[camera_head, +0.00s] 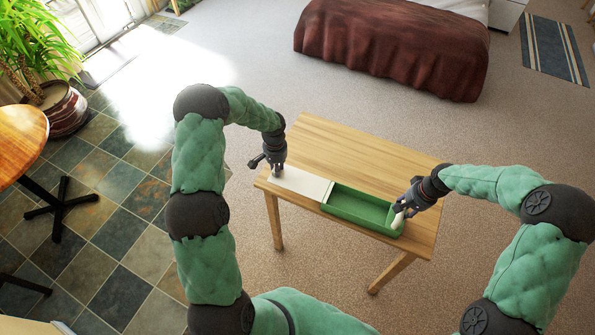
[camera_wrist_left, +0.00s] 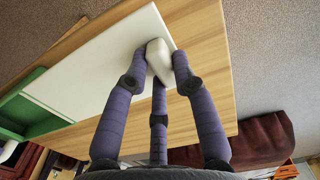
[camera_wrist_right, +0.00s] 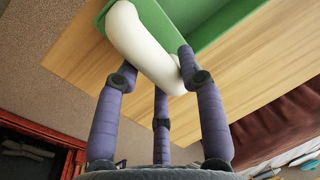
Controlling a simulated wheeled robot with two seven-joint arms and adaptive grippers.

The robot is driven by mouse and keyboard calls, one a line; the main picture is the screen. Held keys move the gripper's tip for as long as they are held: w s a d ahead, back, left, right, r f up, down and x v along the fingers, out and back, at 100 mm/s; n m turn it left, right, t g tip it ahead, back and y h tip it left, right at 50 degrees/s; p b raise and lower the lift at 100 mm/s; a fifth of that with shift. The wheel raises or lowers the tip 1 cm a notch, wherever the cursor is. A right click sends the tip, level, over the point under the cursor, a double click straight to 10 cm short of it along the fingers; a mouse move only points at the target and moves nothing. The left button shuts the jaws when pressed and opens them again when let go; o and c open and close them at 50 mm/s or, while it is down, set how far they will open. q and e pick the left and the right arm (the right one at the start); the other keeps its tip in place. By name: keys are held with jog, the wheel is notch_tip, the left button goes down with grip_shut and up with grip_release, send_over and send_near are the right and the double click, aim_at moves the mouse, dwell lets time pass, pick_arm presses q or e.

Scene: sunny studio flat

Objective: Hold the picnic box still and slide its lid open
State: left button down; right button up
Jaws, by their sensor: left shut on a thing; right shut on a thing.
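The green picnic box (camera_head: 357,213) stands on the wooden table, and its inside shows open and empty. Its white lid (camera_head: 299,183) sticks out past the box's left end, most of it clear of the opening. My left gripper (camera_head: 276,169) is shut on the white knob (camera_wrist_left: 158,62) near the lid's outer end; the lid (camera_wrist_left: 95,72) fills much of the left wrist view. My right gripper (camera_head: 405,205) is shut on the white handle (camera_wrist_right: 143,48) at the box's right end. The box wall (camera_wrist_right: 195,22) shows behind that handle.
The wooden table (camera_head: 340,150) has bare room behind the box. Its left edge lies close to the lid's outer end. A round wooden table (camera_head: 18,140) and a potted plant (camera_head: 30,50) stand at the left. A bed with a brown cover (camera_head: 390,45) is at the back.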

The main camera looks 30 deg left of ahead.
pick_arm(q)
jog(key=shift+a, duration=0.35)
pick_arm(e)
jog(key=shift+s+f, duration=0.25)
pick_arm(q)
jog(key=c, duration=1)
grip_release()
jog(key=shift+a, duration=0.1)
jog(key=shift+r, duration=0.2)
notch_tip(320, 180, up, 12)
jog(key=shift+f, duration=0.15)
pick_arm(e)
jog(key=shift+w+r, duration=0.15)
jog(key=o, duration=1.2)
jog(key=shift+w, duration=0.1)
jog(key=shift+c, duration=0.2)
